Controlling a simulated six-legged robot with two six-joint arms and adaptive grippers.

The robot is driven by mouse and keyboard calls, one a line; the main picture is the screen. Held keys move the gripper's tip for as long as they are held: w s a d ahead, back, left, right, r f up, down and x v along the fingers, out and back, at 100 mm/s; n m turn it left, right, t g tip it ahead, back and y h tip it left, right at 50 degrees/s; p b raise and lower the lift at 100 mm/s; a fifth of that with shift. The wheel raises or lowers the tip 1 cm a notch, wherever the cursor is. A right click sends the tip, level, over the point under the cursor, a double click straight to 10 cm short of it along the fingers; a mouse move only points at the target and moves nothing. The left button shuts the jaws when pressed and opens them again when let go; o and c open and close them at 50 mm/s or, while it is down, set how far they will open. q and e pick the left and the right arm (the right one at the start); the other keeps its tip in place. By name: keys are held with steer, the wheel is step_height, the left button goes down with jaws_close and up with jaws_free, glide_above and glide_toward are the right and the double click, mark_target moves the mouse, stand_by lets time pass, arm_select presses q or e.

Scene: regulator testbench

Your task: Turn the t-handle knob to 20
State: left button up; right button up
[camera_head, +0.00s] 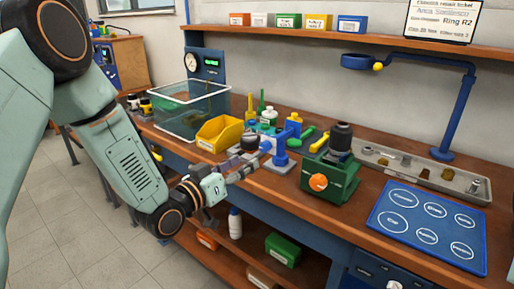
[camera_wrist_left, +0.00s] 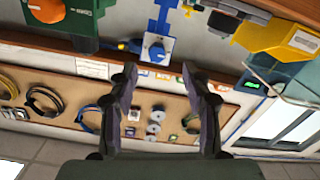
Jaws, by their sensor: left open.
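In the head view, a blue fitting (camera_head: 281,157) stands on the bench left of the green device; the knob's face is not clear there. My left gripper (camera_head: 242,168) is at the bench's front edge, left of this fitting. In the left wrist view, its fingers (camera_wrist_left: 159,74) are open and empty, with the knob beyond and between the tips. My right gripper is not in view.
A green device (camera_head: 343,177) with an orange knob (camera_head: 318,182) stands to the right. A yellow bin (camera_head: 219,134) and a clear tank (camera_head: 180,120) stand to the left. A blue mat (camera_head: 425,238) lies at the right. A lower shelf (camera_head: 215,258) holds boxes and a bottle.

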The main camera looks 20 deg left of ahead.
mark_target(263, 148)
arm_select(q)
steer(key=x, duration=0.4)
steer(key=b+x, duration=0.1)
steer(key=x, duration=0.2)
steer(key=shift+d+r, duration=0.25)
steer(key=shift+r, duration=0.05)
steer(key=shift+s+a+r, duration=0.15)
steer(key=shift+r, duration=0.05)
steer(key=shift+w+f, duration=0.2)
steer(key=shift+w, duration=0.1)
steer(key=shift+c, duration=1.4)
steer(key=shift+s+r, duration=0.15)
steer(key=shift+s, duration=0.05)
steer(key=c, duration=0.4)
steer(key=shift+w, duration=0.1)
jaws_close()
